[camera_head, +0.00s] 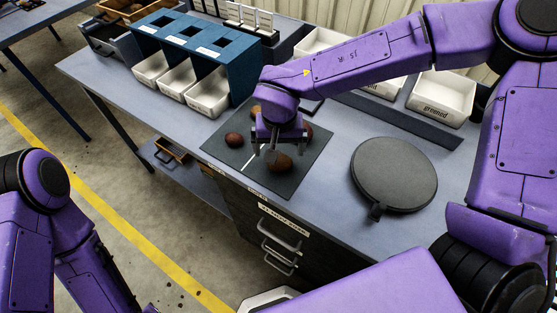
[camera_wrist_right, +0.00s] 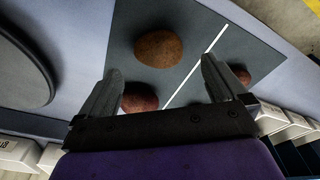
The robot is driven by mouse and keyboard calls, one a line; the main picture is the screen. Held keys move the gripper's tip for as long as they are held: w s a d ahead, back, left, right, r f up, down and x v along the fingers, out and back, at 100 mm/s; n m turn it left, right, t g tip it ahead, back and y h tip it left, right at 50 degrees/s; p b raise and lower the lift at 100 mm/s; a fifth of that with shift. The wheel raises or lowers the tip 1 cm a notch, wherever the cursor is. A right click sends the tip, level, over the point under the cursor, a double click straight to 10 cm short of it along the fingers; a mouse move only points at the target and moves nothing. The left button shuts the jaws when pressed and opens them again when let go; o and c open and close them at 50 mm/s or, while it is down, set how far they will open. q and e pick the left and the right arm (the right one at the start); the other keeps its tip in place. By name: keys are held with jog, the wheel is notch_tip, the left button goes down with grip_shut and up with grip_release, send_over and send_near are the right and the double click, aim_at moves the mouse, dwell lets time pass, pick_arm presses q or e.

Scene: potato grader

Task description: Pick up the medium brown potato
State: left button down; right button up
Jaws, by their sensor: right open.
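A brown potato (camera_head: 279,163) lies on the dark mat (camera_head: 284,187) near its front edge. It is the largest potato in the right wrist view (camera_wrist_right: 158,47), just beyond the fingertips. A reddish potato (camera_head: 234,140) lies left on the mat, another (camera_head: 308,129) at the right, partly hidden by my gripper, and one more (camera_head: 256,111) behind. My right gripper (camera_head: 272,150) is open and empty, pointing down above the mat beside the brown potato. In the right wrist view its fingers (camera_wrist_right: 163,78) stand wide apart, with a reddish potato (camera_wrist_right: 138,97) near one finger. My left gripper is out of view.
A round dark grey disc (camera_head: 394,175) lies right of the mat. A blue rack (camera_head: 200,50) with white bins (camera_head: 208,95) stands at the back left. A white bin labelled "greened" (camera_head: 441,98) stands at the back right. A white line crosses the mat.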

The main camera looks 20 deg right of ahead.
aim_at(279, 162)
notch_tip(279, 162, down, 5)
jog(key=shift+w+f+p, duration=0.1)
jog(key=shift+p, duration=0.2)
jog(key=c, duration=1.3)
